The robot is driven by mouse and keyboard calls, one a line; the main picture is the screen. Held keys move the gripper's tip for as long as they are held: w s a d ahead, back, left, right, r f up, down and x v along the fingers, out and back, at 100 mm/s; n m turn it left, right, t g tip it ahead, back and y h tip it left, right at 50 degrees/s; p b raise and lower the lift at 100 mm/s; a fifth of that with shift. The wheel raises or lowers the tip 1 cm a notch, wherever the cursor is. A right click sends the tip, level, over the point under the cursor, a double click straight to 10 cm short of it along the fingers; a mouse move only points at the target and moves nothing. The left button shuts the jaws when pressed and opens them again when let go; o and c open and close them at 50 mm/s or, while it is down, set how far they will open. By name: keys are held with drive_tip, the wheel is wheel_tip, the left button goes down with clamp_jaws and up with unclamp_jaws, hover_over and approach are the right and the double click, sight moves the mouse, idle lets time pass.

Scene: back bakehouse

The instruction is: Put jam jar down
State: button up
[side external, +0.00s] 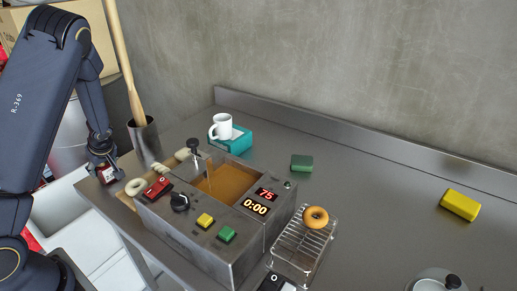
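The jam jar (105,174) is small, with red and pale parts, at the left end of the steel counter (365,190). My gripper (103,163) points down at the jar from above, and its fingers are around the jar's upper part. The gripper looks shut on the jar. The fingers hide much of the jar, and I cannot tell whether its base touches the counter.
Right of the jar are a board with pale dough rings (135,187) and a fryer (205,225). A wire rack (303,246) holds a doughnut (315,217).

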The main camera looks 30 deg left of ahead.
drive_tip(key=o, duration=0.4)
drive_tip(key=shift+r, duration=0.1)
drive_tip(key=shift+r, duration=0.2)
drive_tip(key=d+v, duration=0.1)
drive_tip(key=v, duration=1.2)
drive_tip(key=s+d+r+m+t+h, duration=0.1)
drive_tip(key=s+d+r+m+h, duration=0.1)
drive_tip(key=d+m, duration=0.4)
drive_tip(key=s+d+r+m+t+h, duration=0.2)
drive_tip(key=s+d+r+m, duration=0.2)
drive_tip(key=d, duration=0.6)
drive_tip(key=s+d+r+m+t+h, duration=0.2)
drive_tip(key=d+r+m, duration=0.3)
drive_tip(key=d+m, duration=0.2)
drive_tip(key=shift+s+d+m+h, duration=0.3)
drive_tip(key=shift+s+d, duration=0.1)
